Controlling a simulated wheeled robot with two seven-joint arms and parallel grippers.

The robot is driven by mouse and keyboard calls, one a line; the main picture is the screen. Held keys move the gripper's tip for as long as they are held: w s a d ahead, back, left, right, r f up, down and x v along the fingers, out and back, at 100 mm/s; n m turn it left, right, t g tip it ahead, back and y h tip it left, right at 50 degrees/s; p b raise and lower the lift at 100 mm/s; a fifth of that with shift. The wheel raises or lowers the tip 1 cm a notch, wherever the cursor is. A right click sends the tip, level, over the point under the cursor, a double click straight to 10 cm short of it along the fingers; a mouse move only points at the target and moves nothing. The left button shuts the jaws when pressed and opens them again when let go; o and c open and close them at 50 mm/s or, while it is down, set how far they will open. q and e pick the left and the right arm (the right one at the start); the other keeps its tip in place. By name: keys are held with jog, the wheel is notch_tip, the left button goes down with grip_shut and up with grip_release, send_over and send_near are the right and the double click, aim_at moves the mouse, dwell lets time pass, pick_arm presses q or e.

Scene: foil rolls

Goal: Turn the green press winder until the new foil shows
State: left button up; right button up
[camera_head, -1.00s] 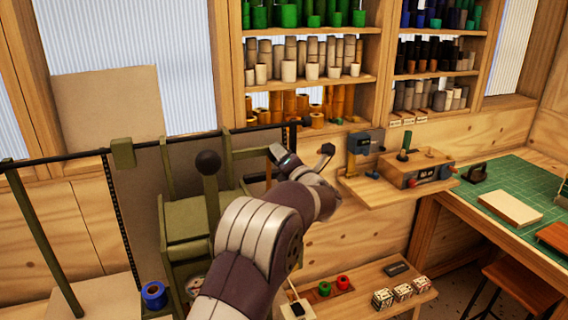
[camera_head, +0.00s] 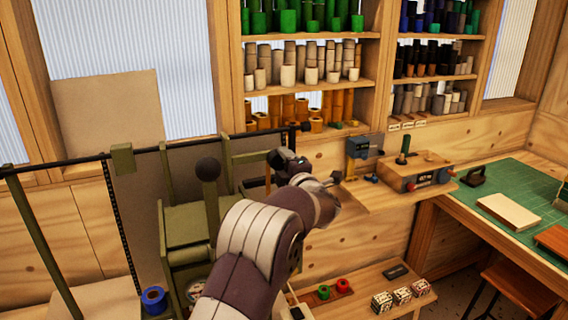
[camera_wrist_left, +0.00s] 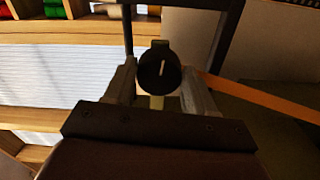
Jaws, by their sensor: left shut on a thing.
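The green press (camera_head: 190,222) stands left of centre in the head view, an olive frame with a black ball-topped lever (camera_head: 208,170). My left gripper (camera_head: 284,158) is at the upper right side of the press. In the left wrist view its two fingers (camera_wrist_left: 160,88) are closed on either side of a round dark winder knob (camera_wrist_left: 158,70) with a pale line mark that looks upright. My gripper and wrist hide the winder in the head view. An orange foil strip (camera_wrist_left: 262,98) runs off to the right of the fingers in the wrist view. My right gripper is not in view.
A wall shelf (camera_head: 312,82) of foil rolls stands behind. A small wooden ledge with a device (camera_head: 415,172) is right of my gripper. A low bench (camera_head: 370,283) with red and green rolls and small boxes is below. A blue roll (camera_head: 154,299) sits lower left.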

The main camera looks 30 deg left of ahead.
pick_arm(q)
jog(key=shift+r, duration=0.1)
dwell(0.3)
jog(key=o, duration=1)
jog(key=shift+w, duration=0.1)
jog(key=shift+m, duration=0.3)
jog(key=shift+s+d+f, duration=0.2)
jog(key=shift+s+d, duration=0.05)
jog(key=shift+d, duration=0.1)
jog(key=b+v, duration=0.4)
jog(key=v, duration=0.7)
jog(key=shift+s+d+b, duration=0.3)
jog(key=shift+o, duration=0.3)
jog(key=shift+r, duration=0.1)
